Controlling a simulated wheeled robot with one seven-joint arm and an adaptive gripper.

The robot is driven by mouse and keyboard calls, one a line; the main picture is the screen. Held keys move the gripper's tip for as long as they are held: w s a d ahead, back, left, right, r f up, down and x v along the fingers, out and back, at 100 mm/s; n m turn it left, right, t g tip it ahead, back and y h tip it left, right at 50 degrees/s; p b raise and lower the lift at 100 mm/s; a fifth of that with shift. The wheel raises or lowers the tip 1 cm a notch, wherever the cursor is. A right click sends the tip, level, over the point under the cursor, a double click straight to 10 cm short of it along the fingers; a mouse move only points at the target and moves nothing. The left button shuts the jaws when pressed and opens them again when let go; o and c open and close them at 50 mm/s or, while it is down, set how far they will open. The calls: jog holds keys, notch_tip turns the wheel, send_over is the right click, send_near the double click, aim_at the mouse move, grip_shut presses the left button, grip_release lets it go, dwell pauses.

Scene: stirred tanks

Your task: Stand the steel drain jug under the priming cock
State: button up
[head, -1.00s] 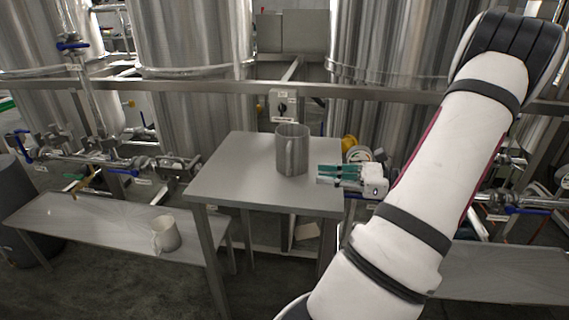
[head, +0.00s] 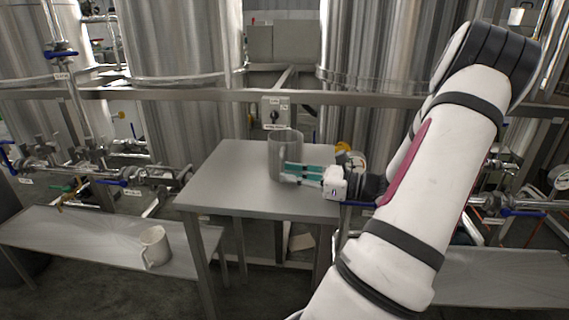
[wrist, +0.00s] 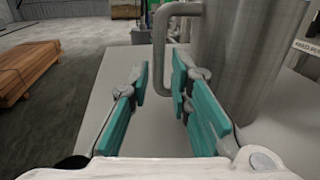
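The steel jug (head: 283,148) stands upright on the grey table, its handle side towards my gripper. My gripper (head: 288,173) is open, its teal fingers level beside the jug's lower part. In the wrist view the jug (wrist: 245,55) fills the upper right. Its handle (wrist: 159,50) appears in the gap between the two fingertips (wrist: 160,78), closer to the right finger; I cannot tell how deep it sits between them. Nothing is gripped. A small brass-coloured cock (head: 72,197) shows at the left pipework above the low bench; I cannot read which cock is the priming one.
A pale mug-like jug (head: 155,246) stands on the low steel bench (head: 100,240) at left. The grey table (head: 225,185) is otherwise bare. A rail (head: 200,94) with a control box (head: 275,112) runs behind it. Blue-handled valves line the left pipes.

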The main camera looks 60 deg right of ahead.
jog(key=w, duration=0.3)
jog(key=shift+w+a+b, duration=0.1)
jog(key=shift+a+b, duration=0.2)
jog(key=shift+a, duration=0.05)
jog(key=shift+r, duration=0.1)
grip_shut()
